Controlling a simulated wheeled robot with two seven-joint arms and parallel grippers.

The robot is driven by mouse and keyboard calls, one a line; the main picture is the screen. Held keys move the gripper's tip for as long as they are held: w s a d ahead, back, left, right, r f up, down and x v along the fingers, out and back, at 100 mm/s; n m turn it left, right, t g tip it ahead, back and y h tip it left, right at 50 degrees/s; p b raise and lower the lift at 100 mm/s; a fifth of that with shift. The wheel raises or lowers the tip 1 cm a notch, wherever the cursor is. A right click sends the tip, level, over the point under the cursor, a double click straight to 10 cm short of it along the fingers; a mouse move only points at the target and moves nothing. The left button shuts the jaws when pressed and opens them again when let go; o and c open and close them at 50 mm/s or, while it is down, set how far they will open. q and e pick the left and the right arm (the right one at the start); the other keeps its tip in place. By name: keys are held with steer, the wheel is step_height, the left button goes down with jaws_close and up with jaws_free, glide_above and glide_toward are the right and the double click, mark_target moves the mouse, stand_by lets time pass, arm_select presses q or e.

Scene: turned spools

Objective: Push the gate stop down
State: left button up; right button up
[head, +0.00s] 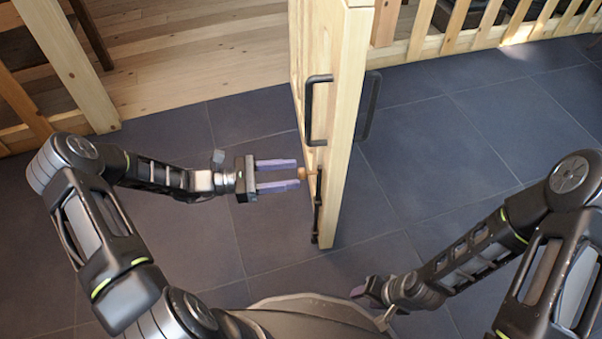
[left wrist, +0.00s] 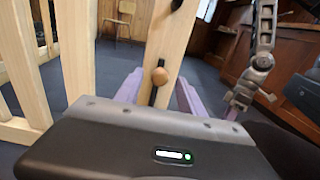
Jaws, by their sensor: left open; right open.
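The wooden gate (head: 345,120) stands on edge in the middle of the head view. On its near edge is the gate stop, a dark upright rod (head: 317,205) with a round wooden knob (head: 302,173). The knob also shows in the left wrist view (left wrist: 160,76), in front of the gate post. My left gripper (head: 296,174) is open, its purple fingers pointing at the knob, one on either side of it. Whether they touch it I cannot tell. My right gripper (head: 365,288) is low, right of the gate, open and apart from it.
A black pull handle (head: 317,110) sits on the gate above the stop, with another handle (head: 371,105) on the far face. A slatted wooden fence (head: 455,40) runs along the back right. Dark tiled floor (head: 450,130) is clear right of the gate. A chair (left wrist: 121,20) stands far off.

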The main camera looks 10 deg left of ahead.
mark_target(301, 174)
arm_select(q)
steer(key=shift+b+x, duration=0.3)
steer(key=shift+x, duration=1.5)
jaws_close()
steer(key=shift+f, duration=0.15)
